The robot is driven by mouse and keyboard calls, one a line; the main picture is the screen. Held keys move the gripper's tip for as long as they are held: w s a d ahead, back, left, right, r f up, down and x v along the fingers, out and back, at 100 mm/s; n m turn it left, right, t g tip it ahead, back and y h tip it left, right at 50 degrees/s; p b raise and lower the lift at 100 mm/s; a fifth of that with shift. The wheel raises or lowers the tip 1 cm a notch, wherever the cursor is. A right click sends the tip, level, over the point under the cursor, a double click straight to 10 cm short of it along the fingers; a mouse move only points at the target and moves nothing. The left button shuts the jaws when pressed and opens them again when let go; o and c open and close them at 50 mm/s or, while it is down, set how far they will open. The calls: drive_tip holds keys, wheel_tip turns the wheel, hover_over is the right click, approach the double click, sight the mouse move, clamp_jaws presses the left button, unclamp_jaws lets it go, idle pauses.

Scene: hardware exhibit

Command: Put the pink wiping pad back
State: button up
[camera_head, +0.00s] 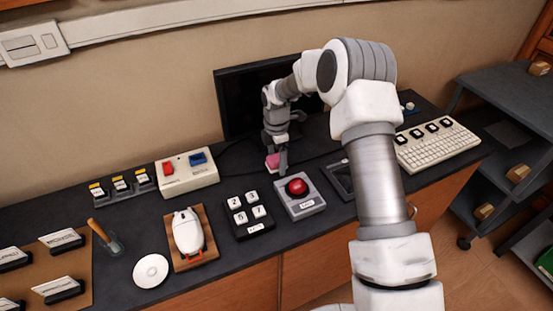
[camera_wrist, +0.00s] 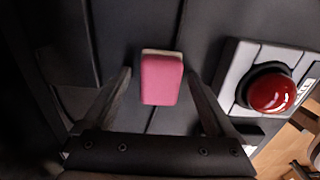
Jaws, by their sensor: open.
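The pink wiping pad (camera_head: 272,161) is on the dark desk in front of the monitor, partly hidden by my gripper in the head view. In the wrist view the pad (camera_wrist: 161,82) is a rounded pink block with a pale strip along its far edge. My gripper (camera_wrist: 160,74) is open, pointing down, with one finger to each side of the pad and a visible gap on both sides. In the head view my gripper (camera_head: 277,163) is at the pad; I cannot tell its exact height above the desk.
A red button box (camera_head: 297,193) stands close by, right of the pad in the wrist view (camera_wrist: 270,92). A number keypad (camera_head: 248,214), a black tray (camera_head: 340,178), a keyboard (camera_head: 437,145), a switch box (camera_head: 187,172) and a mouse on a board (camera_head: 188,232) share the desk. The monitor (camera_head: 240,95) stands behind.

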wheel_tip(320, 180, up, 12)
drive_tip(key=r, duration=0.1)
wheel_tip(320, 180, up, 10)
drive_tip(key=m+t, duration=0.2)
drive_tip(key=m, duration=0.3)
hover_over(277, 158)
drive_tip(key=s+d, duration=0.4)
drive_tip(key=s, duration=0.3)
drive_tip(key=s+d+r+m+t, duration=0.1)
drive_tip(key=s+d+r+m, duration=0.2)
drive_tip(key=s+r+m, duration=0.35)
drive_tip(key=s+d+r+m+t, duration=0.1)
drive_tip(key=s+d+r+m, duration=0.25)
drive_tip(key=s, duration=0.65)
drive_tip(key=s+d+f+m+t, duration=0.1)
drive_tip(key=s+f+m, duration=0.1)
drive_tip(key=s+m, duration=0.5)
drive_tip(key=s, duration=0.3)
drive_tip(key=shift+s+d+m+t+p, duration=0.15)
drive_tip(key=shift+s+m+t+p, duration=0.15)
drive_tip(key=shift+p, duration=0.1)
drive_tip(key=shift+f, duration=0.1)
